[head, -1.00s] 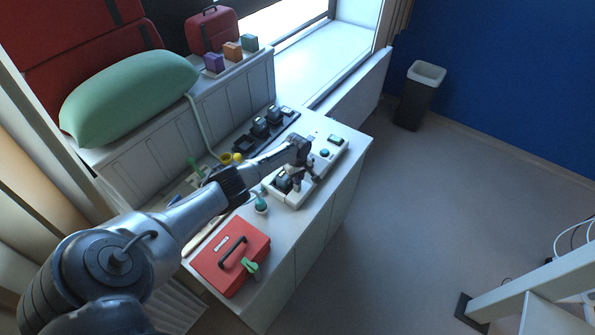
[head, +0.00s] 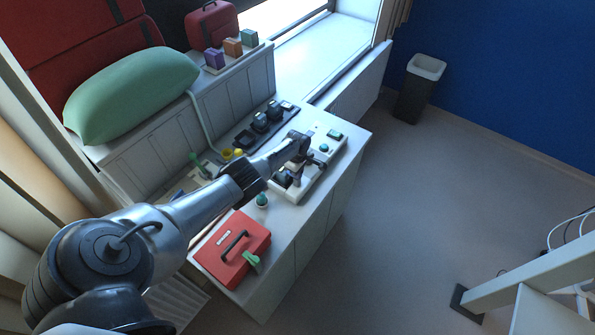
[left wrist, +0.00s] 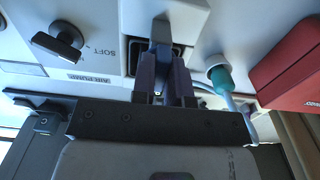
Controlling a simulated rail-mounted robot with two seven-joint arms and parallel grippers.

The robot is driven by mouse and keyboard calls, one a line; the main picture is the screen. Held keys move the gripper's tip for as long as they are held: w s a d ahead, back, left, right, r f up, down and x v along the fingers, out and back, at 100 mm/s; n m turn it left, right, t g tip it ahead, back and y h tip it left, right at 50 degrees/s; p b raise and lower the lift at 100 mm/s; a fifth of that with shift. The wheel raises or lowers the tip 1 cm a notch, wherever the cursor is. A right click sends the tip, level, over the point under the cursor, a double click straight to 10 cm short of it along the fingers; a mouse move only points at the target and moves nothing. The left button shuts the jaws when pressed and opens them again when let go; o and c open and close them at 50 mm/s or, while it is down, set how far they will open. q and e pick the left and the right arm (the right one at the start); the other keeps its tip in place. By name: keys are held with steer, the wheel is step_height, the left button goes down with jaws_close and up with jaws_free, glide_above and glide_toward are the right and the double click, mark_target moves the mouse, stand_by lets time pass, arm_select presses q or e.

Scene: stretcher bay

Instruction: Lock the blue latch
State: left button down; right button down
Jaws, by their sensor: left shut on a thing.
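My left gripper (head: 297,175) is low over the white air pump unit (head: 330,152) on the counter. In the left wrist view its two fingers (left wrist: 164,68) are close together at a dark recess in the unit's white face. They are shut on a small grey-blue piece (left wrist: 161,28). I cannot tell for certain that this is the blue latch, as the fingers cover most of it. A black knob (left wrist: 58,40) beside the word SOFT sits on the panel, and an AIR PUMP label (left wrist: 92,77) is near it. My right gripper is not in view.
A red case (head: 232,250) with a green tag stands at the counter's near end. A green-topped white object (head: 261,200) stands between it and the unit. A dark rack (head: 265,124) with several black blocks lies behind. A green pillow (head: 130,95) lies on the ledge.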

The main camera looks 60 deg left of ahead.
arm_select(q)
steer(key=c, duration=1.1)
jaws_free()
steer(key=shift+c, duration=0.2)
step_height(320, 180, up, 6)
steer(key=p, duration=0.3)
steer(key=shift+r+p, duration=0.2)
steer(key=shift+p, duration=0.15)
step_height(320, 180, up, 8)
steer(key=shift+f, duration=0.25)
